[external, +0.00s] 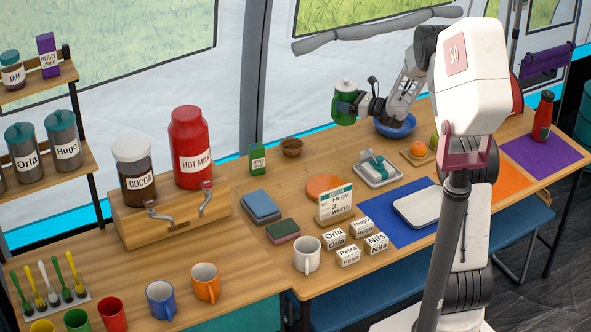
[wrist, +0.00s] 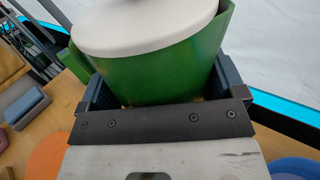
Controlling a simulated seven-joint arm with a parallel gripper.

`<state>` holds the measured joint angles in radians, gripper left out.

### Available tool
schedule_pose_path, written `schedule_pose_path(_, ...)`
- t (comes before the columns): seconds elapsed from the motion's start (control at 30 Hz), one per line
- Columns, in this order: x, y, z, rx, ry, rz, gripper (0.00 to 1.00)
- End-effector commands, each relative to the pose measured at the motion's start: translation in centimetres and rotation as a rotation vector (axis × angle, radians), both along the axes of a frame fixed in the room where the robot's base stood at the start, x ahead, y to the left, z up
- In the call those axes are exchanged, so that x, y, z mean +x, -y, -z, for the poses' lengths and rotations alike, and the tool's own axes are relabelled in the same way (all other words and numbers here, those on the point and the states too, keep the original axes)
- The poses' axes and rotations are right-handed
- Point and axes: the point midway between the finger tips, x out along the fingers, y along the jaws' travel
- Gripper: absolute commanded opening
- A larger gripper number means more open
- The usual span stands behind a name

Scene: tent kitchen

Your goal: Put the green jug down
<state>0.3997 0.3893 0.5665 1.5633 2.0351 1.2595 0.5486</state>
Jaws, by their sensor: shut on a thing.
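The green jug (external: 345,108) with a white lid is held up above the back of the table in the external view. In the wrist view the green jug (wrist: 165,75) fills the top middle, its white lid towards the camera. My gripper (external: 362,106) is shut on the jug's body. In the wrist view the fingers of my gripper (wrist: 160,95) sit on either side of it. The jug looks roughly upright and clear of the tabletop.
A card stand (external: 335,204), name blocks (external: 348,256) and a white mug (external: 306,254) stand further forward. A blue mat (external: 385,213) lies right.

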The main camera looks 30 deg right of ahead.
Motion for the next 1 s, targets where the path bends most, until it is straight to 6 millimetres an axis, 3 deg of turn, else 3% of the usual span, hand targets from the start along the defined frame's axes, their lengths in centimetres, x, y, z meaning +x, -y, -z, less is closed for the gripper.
schedule_pose_path(0.43,0.0,0.1,0.3,0.001,0.001,0.001,0.51)
schedule_pose_path(0.8,0.1,0.1,4.8,0.001,-0.001,0.001,0.51)
schedule_pose_path(1.0,0.1,0.1,6.1,0.000,0.001,0.001,0.51)
